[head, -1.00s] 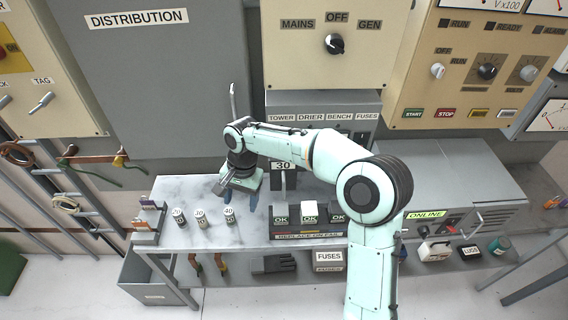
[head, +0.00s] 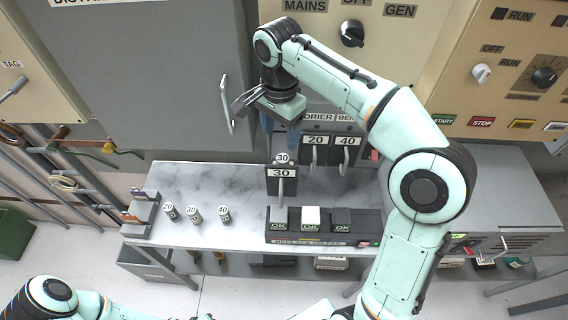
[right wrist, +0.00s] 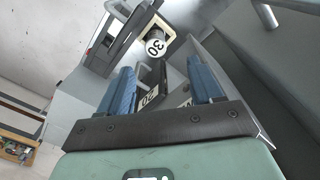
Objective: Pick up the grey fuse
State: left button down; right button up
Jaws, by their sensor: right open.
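My right gripper (head: 280,130) is open and points down in front of the fuse panel, with nothing between its blue fingers; they also show in the right wrist view (right wrist: 160,90). Below it in the head view, a fuse with a round white end marked 30 (head: 282,158) sits at the top of the dark holder labelled 30 (head: 281,173). The right wrist view shows that end (right wrist: 155,47) beyond the fingers, apart from them. Three small fuses, 20 (head: 169,211), 30 (head: 192,214) and 40 (head: 224,214), stand on the bench. I cannot tell which fuse is grey. My left gripper is out of view.
Holders labelled 20 (head: 315,141) and 40 (head: 347,142) are right of the 30 holder. A tray with several blocks marked OK (head: 311,241) lies on the marble bench (head: 240,180). A metal cabinet handle (head: 226,104) stands left of my right gripper. The bench's back left is clear.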

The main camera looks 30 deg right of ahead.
aim_at(283, 158)
jog(key=f, duration=0.2)
jog(key=s+f, duration=0.1)
jog(key=f, duration=0.1)
jog(key=shift+f+b, duration=0.35)
jog(key=shift+b, duration=0.05)
jog(key=shift+w+f, duration=0.25)
jog(key=shift+f, duration=0.25)
notch_tip(283, 158, down, 5)
jog(key=shift+s+d+r+b, duration=0.15)
jog(key=shift+b, duration=0.35)
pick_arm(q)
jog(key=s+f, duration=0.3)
pick_arm(e)
jog(key=c, duration=1.2)
